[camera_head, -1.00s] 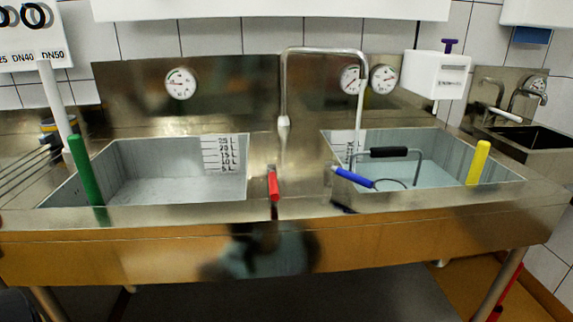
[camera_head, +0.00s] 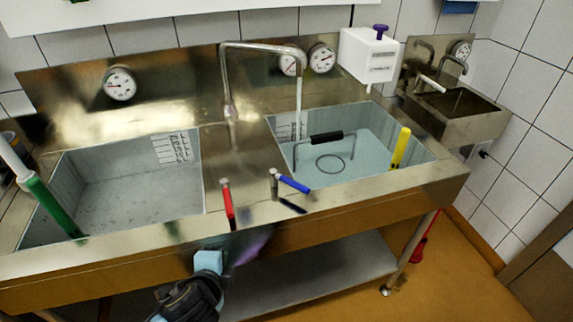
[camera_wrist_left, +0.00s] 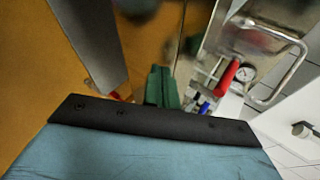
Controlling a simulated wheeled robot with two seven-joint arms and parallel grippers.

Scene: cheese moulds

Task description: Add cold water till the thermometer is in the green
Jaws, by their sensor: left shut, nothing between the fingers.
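The right basin (camera_head: 436,157) holds pale blue water (camera_head: 375,150). The spout (camera_head: 265,47) hangs over it, and a thin stream (camera_head: 298,95) falls from it. Two round dials (camera_head: 322,58) sit behind this basin; their needles are too small to read. The blue lever (camera_head: 294,184) is swung to the right; the red lever (camera_head: 227,203) points forward. My left gripper (camera_head: 208,262) is low in front of the sink's front panel, below the red lever, touching neither lever. In the left wrist view its green fingers (camera_wrist_left: 160,87) are closed and empty. My right gripper is out of view.
The left basin (camera_head: 203,170) looks empty, with a green-handled tool (camera_head: 52,207) at its left and a dial (camera_head: 119,83) behind. A black-handled frame (camera_head: 327,138) and yellow handle (camera_head: 401,147) stand in the right basin. A shelf (camera_head: 320,272) lies underneath.

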